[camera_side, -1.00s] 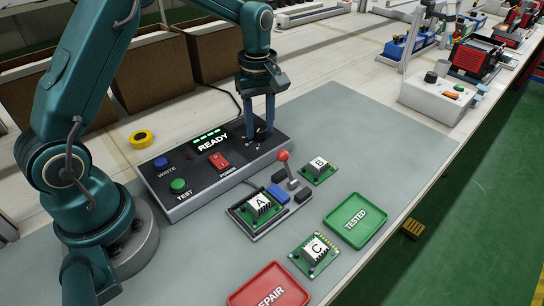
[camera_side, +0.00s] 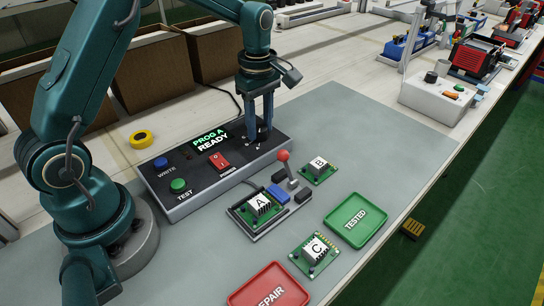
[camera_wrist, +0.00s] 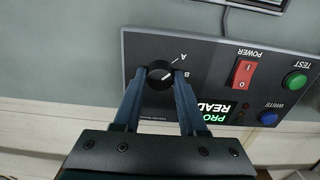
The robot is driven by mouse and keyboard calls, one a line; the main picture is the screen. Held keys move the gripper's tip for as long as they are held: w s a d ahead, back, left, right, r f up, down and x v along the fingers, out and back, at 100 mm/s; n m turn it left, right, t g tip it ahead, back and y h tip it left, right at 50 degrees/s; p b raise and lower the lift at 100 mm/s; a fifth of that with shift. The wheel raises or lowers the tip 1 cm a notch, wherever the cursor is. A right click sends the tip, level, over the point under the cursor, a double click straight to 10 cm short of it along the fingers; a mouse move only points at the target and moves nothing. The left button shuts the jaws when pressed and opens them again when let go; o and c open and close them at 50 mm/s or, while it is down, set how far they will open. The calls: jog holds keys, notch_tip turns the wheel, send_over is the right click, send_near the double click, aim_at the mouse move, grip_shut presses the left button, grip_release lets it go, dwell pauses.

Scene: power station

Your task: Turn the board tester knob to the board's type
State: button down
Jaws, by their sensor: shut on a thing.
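The black board tester (camera_side: 215,172) shows "PROG A READY" in green on its display (camera_side: 211,140). Its round black knob (camera_wrist: 160,73) is between my fingers in the wrist view, with the letters A and B printed beside it. The knob's pale mark appears to point toward the A side. My gripper (camera_wrist: 161,72) is shut on the knob; in the side view its fingers (camera_side: 258,138) reach down at the tester's right end and largely hide the knob. A green board marked A (camera_side: 260,205) sits in the fixture (camera_side: 252,229) in front of the tester.
Boards B (camera_side: 318,168) and C (camera_side: 317,248) lie on the grey mat. A red-tipped lever (camera_side: 284,156) stands near the fixture. The green TESTED tray (camera_side: 366,234) and red REPAIR tray (camera_side: 242,299) are at the front. Yellow tape (camera_side: 141,139) lies behind the tester.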

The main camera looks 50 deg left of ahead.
aim_at(260, 128)
jog(key=shift+c, duration=2.3)
grip_release()
jog(key=shift+r, duration=0.1)
jog(key=shift+r, duration=2.55)
